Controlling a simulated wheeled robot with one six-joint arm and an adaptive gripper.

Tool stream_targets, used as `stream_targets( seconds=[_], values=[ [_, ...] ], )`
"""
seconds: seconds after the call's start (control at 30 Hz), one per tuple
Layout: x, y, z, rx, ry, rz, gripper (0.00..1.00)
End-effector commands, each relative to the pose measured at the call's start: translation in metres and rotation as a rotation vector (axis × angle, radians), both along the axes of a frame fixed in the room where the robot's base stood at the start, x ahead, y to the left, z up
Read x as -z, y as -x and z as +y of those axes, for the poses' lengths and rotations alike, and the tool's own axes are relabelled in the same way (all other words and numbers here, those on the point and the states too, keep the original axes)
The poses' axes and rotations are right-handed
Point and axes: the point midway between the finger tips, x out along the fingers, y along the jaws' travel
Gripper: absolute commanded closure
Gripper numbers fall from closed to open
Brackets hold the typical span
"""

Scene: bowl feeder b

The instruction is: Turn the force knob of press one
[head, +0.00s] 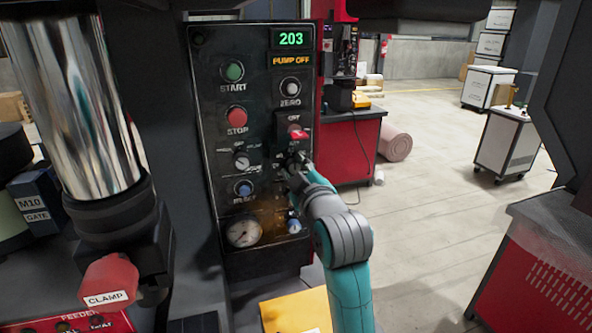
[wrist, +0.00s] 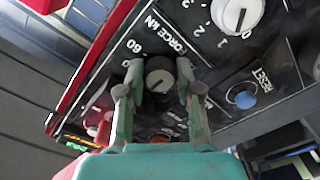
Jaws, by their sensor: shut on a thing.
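The force knob (wrist: 159,79) is a round dark grey knob with a light pointer line, on a black panel printed "FORCE kN" in the wrist view. My gripper (wrist: 160,85) has one finger on each side of the knob and is shut on it. In the head view my gripper (head: 294,164) reaches the right column of the press panel (head: 215,115), below a red switch (head: 298,134). There the force knob is hidden behind the fingers. The panel's displays read 203 (head: 291,39) and PUMP OFF (head: 291,60).
A green START button (head: 234,71), red STOP button (head: 237,117), white ZERO button (head: 290,87) and small selector knob (head: 241,160) share the panel. A blue button (head: 244,188) and a gauge (head: 243,233) sit lower. A red CLAMP handle (head: 108,284) stands left. Open floor lies right.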

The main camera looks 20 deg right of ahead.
Motion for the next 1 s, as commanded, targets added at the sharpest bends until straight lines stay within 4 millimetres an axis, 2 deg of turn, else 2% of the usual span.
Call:
stream_targets(
  seconds=[0.1,0.13,0.2,0.23,0.53,0.67,0.77,1.0],
  values=[
    [0.001,0.000,0.000,-0.001,-0.001,0.001,1.00],
    [0.000,0.000,0.000,-0.001,-0.001,0.001,0.60],
    [0.000,0.000,0.000,-0.001,-0.001,0.001,0.43],
    [0.000,0.000,0.000,-0.001,-0.001,0.001,0.40],
    [0.000,0.001,0.000,0.000,-0.001,0.000,0.40],
    [0.000,0.010,0.000,-0.001,-0.001,-0.001,0.40],
    [0.000,0.024,0.000,0.000,-0.001,0.000,0.40],
    [0.001,0.072,0.000,0.000,-0.001,0.000,0.40]
  ],
)
